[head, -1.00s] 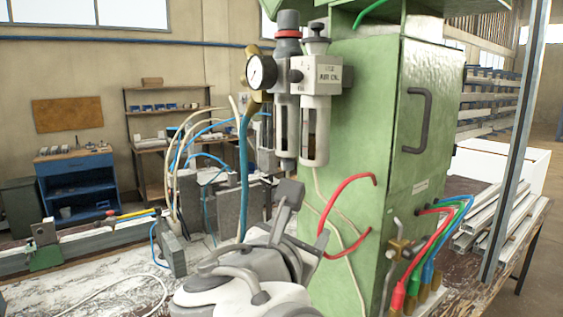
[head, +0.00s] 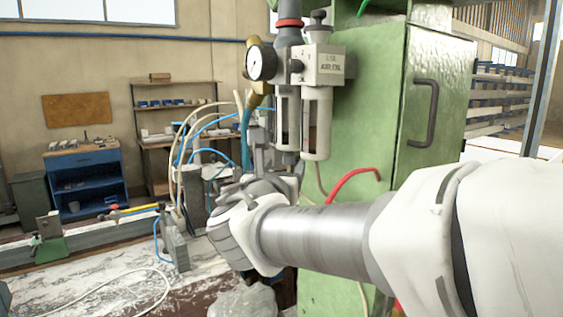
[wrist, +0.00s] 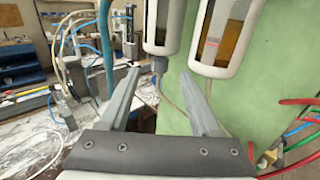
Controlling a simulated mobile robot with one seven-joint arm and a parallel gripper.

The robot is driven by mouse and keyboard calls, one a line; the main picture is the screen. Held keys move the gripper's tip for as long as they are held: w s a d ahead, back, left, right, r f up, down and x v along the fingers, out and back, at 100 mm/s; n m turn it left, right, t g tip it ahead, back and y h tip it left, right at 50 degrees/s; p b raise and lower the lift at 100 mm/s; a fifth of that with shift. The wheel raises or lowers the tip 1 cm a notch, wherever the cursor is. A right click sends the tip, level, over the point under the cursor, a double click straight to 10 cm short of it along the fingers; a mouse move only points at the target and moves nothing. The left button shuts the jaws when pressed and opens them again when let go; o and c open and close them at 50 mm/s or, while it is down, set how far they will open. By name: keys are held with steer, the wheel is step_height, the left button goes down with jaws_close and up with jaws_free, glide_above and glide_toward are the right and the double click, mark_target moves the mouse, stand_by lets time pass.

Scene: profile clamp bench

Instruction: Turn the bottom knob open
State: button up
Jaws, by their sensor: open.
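The air unit on the green cabinet has a left bowl (head: 288,115) and a right bowl (head: 317,125) with a pale label block above. A small grey bottom knob (wrist: 159,64) hangs under the left bowl in the wrist view. My gripper (wrist: 159,72) is open and empty. Its two fingers point up toward the bowls, and the knob appears between the fingertips in the picture. I cannot tell how far beyond the tips it is. In the head view my wrist is below the bowls and largely hides the gripper.
The green cabinet (head: 370,100) stands right behind the bowls. A red hose (head: 352,178) curves out of it below the right bowl. A brass fitting (wrist: 268,158) with coloured hoses is at lower right. Blue and white hoses and grey blocks crowd the left.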

mark_target(288, 159)
steer(key=w, duration=0.2)
steer(key=w+d, duration=0.1)
steer(key=w, duration=0.2)
steer(key=shift+w, duration=0.15)
jaws_close()
